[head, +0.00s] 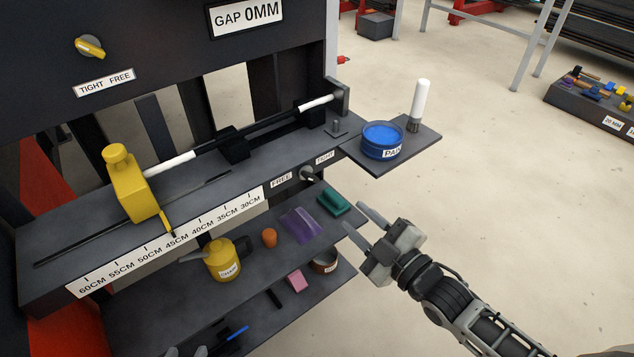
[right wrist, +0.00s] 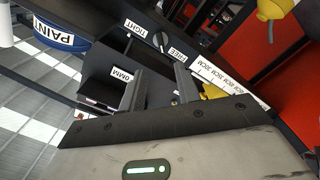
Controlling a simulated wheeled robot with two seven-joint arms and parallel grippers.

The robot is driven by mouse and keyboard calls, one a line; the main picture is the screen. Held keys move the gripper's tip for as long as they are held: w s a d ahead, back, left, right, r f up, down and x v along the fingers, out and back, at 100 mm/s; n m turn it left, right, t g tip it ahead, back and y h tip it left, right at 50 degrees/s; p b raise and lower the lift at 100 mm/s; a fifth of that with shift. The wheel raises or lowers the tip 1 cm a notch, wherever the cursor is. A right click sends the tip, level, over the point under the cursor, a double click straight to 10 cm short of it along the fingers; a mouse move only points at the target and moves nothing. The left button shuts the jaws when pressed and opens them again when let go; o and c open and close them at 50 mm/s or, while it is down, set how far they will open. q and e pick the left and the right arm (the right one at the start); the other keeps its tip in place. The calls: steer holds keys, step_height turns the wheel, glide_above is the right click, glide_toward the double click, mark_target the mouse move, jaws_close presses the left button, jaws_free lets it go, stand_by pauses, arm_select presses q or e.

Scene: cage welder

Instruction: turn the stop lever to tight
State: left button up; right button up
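A small dark lever (head: 307,173) sits on the bench's front edge between a FREE label (head: 281,181) on its left and a TIGHT label (head: 325,157) on its right. It also shows as a small round knob in the right wrist view (right wrist: 158,40); its exact turn is too small to tell. My right gripper (head: 354,217) is open and empty, below and right of the lever, apart from it. In the right wrist view its two fingers (right wrist: 157,70) stand apart, pointing toward the lever. Grey tips at the bottom edge seem to be my left gripper (head: 186,352), mostly cut off.
A yellow stop (head: 126,185) stands on the rail above the ruler. A yellow knob (head: 90,46) has its own TIGHT FREE label. A side shelf holding a blue paint tin (head: 382,139) juts out right of the lever. Lower shelves hold a yellow can (head: 222,262) and several small things.

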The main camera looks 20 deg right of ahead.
mark_target(314, 180)
steer(key=x, duration=1.2)
steer(key=shift+w+a, duration=0.15)
steer(key=shift+w, duration=0.1)
jaws_close()
